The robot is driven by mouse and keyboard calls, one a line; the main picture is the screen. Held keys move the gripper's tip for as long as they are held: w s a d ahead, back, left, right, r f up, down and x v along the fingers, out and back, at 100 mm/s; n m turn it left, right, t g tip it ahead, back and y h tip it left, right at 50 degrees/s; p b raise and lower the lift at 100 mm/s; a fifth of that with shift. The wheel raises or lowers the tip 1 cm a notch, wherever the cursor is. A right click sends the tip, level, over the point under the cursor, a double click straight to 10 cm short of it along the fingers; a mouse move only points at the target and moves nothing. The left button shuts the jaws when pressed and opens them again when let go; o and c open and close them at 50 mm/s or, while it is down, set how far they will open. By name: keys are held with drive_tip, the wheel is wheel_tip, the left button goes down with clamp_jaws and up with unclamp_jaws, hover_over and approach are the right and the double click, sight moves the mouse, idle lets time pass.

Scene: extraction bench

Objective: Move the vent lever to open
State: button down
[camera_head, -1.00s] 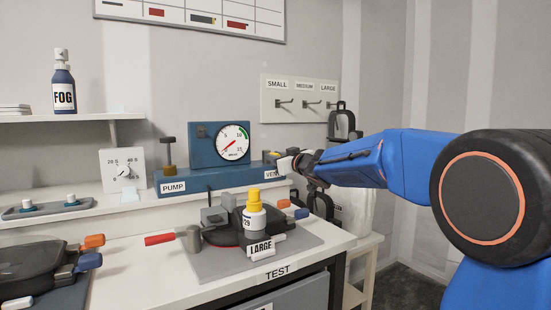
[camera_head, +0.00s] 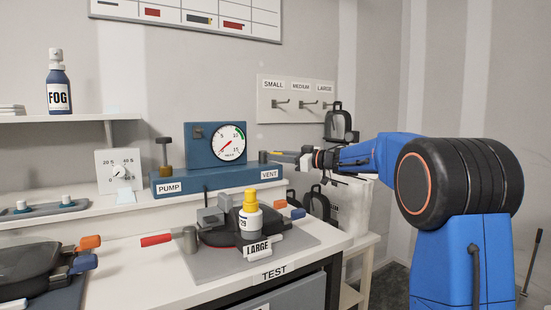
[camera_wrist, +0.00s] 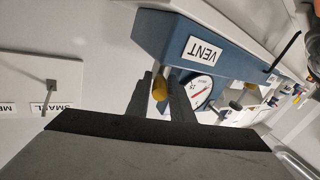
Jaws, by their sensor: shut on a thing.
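The vent lever (camera_head: 284,154) sits at the right end of the blue pump-and-vent unit (camera_head: 217,181), above its VENT label. It reaches rightward from a dark post toward my gripper (camera_head: 303,158). In the wrist view its yellow end (camera_wrist: 160,88) lies between the two grey fingers of my gripper (camera_wrist: 162,97), which is shut on it. The VENT label (camera_wrist: 206,50) is upside down there. In the head view the fingers are small, and the grip itself is hard to make out.
A round gauge (camera_head: 230,142) stands on the blue unit, its red needle toward lower left. A pump handle (camera_head: 164,152) stands at left. Below are a yellow-capped bottle (camera_head: 250,218) and a red-handled tool (camera_head: 157,240). Hooks with size labels (camera_head: 297,99) are on the wall behind.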

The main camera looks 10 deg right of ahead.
drive_tip(key=n+g+y, duration=0.1)
drive_tip(key=w+d+n+g+y, duration=0.1)
drive_tip(key=g, duration=0.1)
drive_tip(key=w+n+g+y, duration=0.1)
drive_tip(key=shift+d+f+n+g, duration=0.1)
drive_tip(key=shift+d+n+g, duration=0.05)
drive_tip(key=shift+n+g, duration=0.15)
drive_tip(key=shift+w+d+n+g+y, duration=0.1)
drive_tip(key=shift+w+n+g+y, duration=0.25)
drive_tip(key=shift+n+g, duration=0.4)
drive_tip(key=shift+w+d+n+g+y, duration=0.1)
drive_tip(key=shift+w+n+g+y, duration=0.25)
drive_tip(key=shift+g, duration=0.7)
drive_tip(key=shift+n+g, duration=0.3)
drive_tip(key=c, duration=1.6)
unclamp_jaws()
drive_tip(key=shift+o, duration=0.2)
drive_tip(key=s+d, duration=0.3)
drive_tip(key=d, duration=1.4)
drive_tip(key=shift+s, duration=0.2)
